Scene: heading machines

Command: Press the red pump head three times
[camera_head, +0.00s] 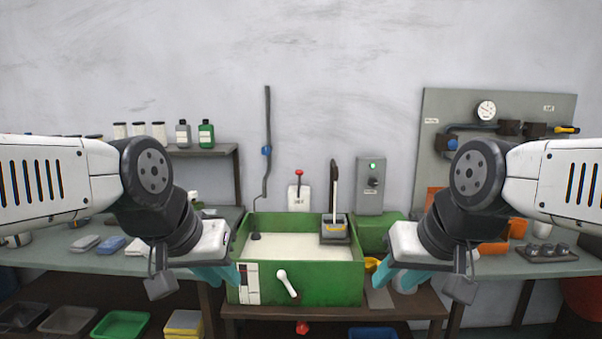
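My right gripper (397,279) points down and inward near the tank's right side, also away from the pump. Both look open, with two separate fingers and nothing between them. Neither touches the bottle.
A vertical pipe (267,140) rises left of the bottle; a brush (334,185) stands right. A grey switch box (370,185) is on the wall. Side tables hold parts.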

